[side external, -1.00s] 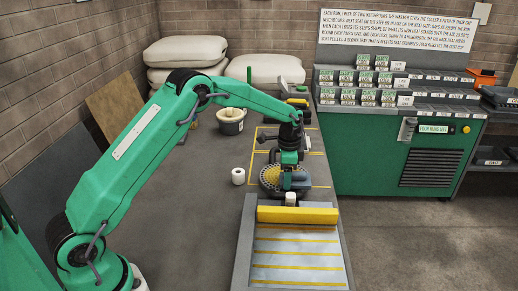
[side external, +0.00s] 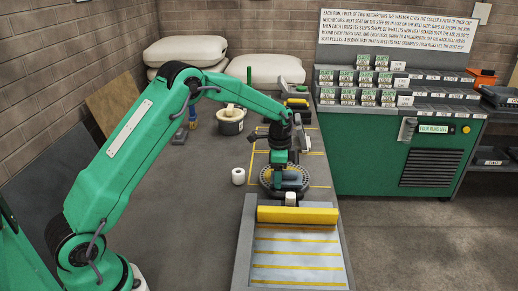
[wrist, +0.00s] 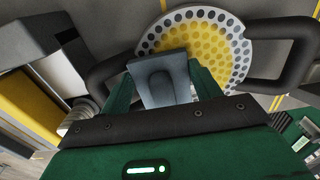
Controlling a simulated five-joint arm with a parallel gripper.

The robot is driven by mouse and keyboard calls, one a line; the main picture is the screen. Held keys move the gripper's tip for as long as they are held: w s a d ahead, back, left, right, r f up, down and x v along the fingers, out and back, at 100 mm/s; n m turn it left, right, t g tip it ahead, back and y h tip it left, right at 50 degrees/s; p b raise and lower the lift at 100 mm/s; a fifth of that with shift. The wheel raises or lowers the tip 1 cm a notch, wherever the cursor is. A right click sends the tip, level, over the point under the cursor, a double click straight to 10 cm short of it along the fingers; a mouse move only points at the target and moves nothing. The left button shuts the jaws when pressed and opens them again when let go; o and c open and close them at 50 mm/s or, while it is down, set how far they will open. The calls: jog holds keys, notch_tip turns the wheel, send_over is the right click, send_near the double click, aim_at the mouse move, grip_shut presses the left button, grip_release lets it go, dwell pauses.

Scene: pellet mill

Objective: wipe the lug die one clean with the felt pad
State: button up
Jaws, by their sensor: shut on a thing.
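The lug die (side external: 268,182) is a round, perforated disc lying flat on the bench, with two dark looped handles. In the wrist view the die (wrist: 234,38) has a yellow middle and a pale grey rim dotted with dark holes. My gripper (wrist: 164,82) is shut on the blue-grey felt pad (wrist: 165,72). In the side view my gripper (side external: 286,166) is over the die. The pad covers part of the near face in the wrist view; I cannot tell whether it touches the die.
A yellow bar (side external: 297,215) crosses the striped tray (side external: 298,247) in front of the die. A green cabinet (side external: 390,150) with racked blocks stands on the right.

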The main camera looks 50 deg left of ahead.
aim_at(292, 172)
jog(key=shift+f, duration=0.15)
jog(key=shift+w+d, duration=1.5)
jog(key=shift+d, duration=0.1)
jog(key=shift+a, duration=0.1)
jog(key=shift+s+a, duration=1.55)
jog(key=shift+s+a, duration=0.2)
jog(key=shift+s, duration=0.05)
jog(key=shift+w+d, duration=0.1)
jog(key=shift+s+a, duration=0.6)
